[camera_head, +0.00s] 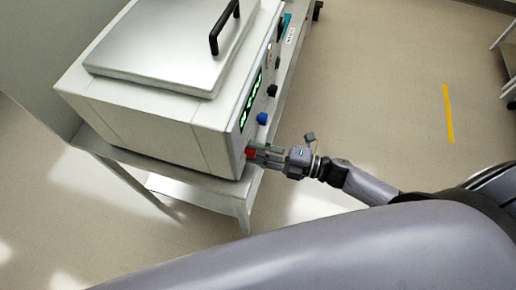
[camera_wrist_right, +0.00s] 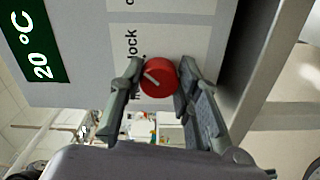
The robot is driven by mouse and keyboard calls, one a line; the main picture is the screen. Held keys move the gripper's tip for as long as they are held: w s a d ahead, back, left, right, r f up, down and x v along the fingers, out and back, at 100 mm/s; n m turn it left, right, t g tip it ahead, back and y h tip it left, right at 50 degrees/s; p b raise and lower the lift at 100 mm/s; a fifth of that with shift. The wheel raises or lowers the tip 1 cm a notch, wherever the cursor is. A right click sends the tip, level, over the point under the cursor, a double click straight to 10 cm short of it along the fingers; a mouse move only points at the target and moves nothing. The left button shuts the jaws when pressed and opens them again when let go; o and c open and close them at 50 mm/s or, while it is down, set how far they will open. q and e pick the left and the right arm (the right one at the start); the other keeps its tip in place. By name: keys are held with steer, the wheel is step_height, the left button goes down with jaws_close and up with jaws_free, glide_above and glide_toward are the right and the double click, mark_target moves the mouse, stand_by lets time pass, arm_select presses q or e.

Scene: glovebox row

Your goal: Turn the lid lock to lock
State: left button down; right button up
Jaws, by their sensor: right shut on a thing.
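The lid lock is a red round knob (camera_wrist_right: 160,77) on the front panel of a white appliance (camera_head: 150,125). It also shows in the head view (camera_head: 250,153), low at the near end of the panel. A white line on the knob lies slanted. A label reading "lock" (camera_wrist_right: 131,42) is beside it; other lettering is partly hidden by a finger. My right gripper (camera_head: 263,154) is shut on the red knob, one finger on each side, as the right wrist view (camera_wrist_right: 158,84) shows. My left gripper is out of view.
The appliance has a steel lid (camera_head: 160,60) with a black handle (camera_head: 224,27), lying flat on top. A blue knob (camera_head: 262,118) and a green display (camera_head: 250,98) are farther along the panel. It stands on a metal table (camera_head: 165,172).

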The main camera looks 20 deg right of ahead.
steer(key=shift+m, duration=0.4)
steer(key=o, duration=1.1)
steer(key=shift+o, duration=0.2)
steer(key=v, duration=1.2)
